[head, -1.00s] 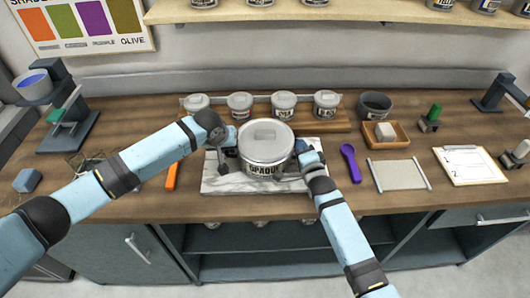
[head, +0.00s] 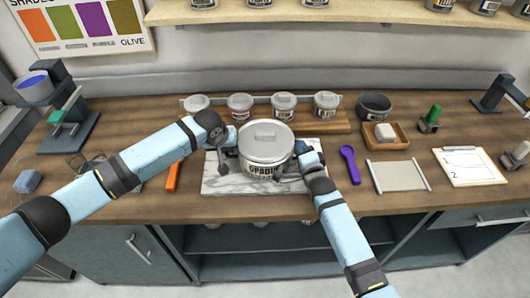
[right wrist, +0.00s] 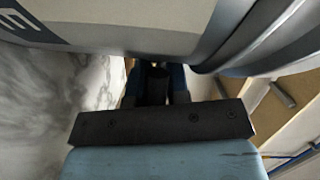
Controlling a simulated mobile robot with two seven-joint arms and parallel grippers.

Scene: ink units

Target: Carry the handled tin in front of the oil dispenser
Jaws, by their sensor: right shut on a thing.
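The handled tin (head: 265,153) is a large grey lidded pot labelled OPAQUE, upright over the white marble slab (head: 225,183) in the head view. My right gripper (head: 304,160) is shut on the tin's right handle. My left gripper (head: 230,147) is at its left side; its fingers are mostly hidden. A dark stand with a grey, blue-filled cup (head: 35,87) stands at the far left; I cannot tell if it is the oil dispenser.
Several small tins (head: 240,106) stand on a wooden rack behind. An orange tool (head: 173,177) lies left of the slab, a purple spoon (head: 350,163) right of it. A grey tray (head: 398,175) and clipboard (head: 468,166) lie further right. Bare counter shows at front left.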

